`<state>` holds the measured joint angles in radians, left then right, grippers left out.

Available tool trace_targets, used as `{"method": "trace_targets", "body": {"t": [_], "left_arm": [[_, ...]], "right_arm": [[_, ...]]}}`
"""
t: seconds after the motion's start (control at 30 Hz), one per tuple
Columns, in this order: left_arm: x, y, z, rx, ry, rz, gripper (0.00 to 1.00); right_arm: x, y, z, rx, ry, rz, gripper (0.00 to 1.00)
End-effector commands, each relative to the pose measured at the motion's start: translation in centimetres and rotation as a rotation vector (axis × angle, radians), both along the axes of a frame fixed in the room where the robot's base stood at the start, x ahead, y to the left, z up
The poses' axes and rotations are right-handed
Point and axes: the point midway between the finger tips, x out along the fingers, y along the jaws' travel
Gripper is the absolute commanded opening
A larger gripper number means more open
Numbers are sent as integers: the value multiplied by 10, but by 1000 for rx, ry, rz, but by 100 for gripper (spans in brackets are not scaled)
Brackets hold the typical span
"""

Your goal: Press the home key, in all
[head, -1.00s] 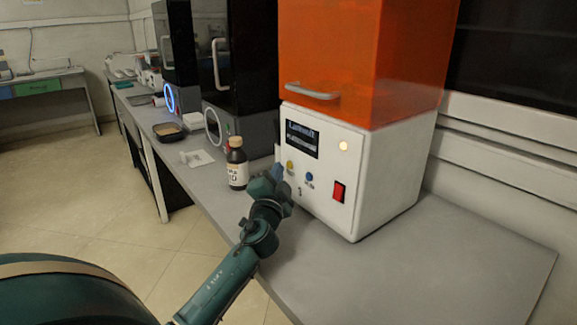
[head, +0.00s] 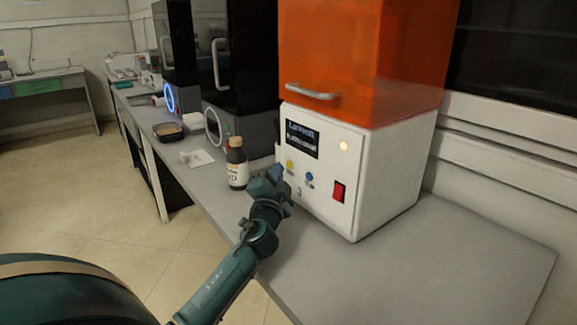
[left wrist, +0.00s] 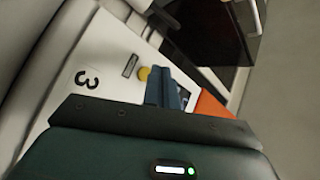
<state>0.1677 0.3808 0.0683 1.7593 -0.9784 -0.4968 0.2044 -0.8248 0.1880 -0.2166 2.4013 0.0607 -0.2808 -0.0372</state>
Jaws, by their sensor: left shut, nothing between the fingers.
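The white machine (head: 380,175) with an orange hood stands on the bench. Its front has a dark screen (head: 302,139), a yellow button (head: 290,164), a blue button (head: 309,177) and a red switch (head: 338,192). The small button labels are too blurred to read, so I cannot tell which is home. My left gripper (head: 277,172) is shut and empty, close to the front panel, just below and left of the yellow button. In the left wrist view the shut fingers (left wrist: 165,88) are beside the yellow button (left wrist: 144,73) and partly cover the screen. My right gripper is not in view.
A brown bottle (head: 237,163) stands on the bench just left of my left gripper. A dark tray (head: 168,131) and a small white item (head: 197,158) lie farther back. Black machines (head: 238,70) stand behind. The bench to the right front (head: 450,265) is clear.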

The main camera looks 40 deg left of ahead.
Motion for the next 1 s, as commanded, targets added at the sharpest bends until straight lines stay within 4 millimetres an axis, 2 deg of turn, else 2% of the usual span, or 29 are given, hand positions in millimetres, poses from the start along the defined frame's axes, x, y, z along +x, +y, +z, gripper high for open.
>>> {"method": "trace_targets", "body": {"t": [1.0], "left_arm": [[11,-3,0,-1,0,0,0]], "right_arm": [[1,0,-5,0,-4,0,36]]}}
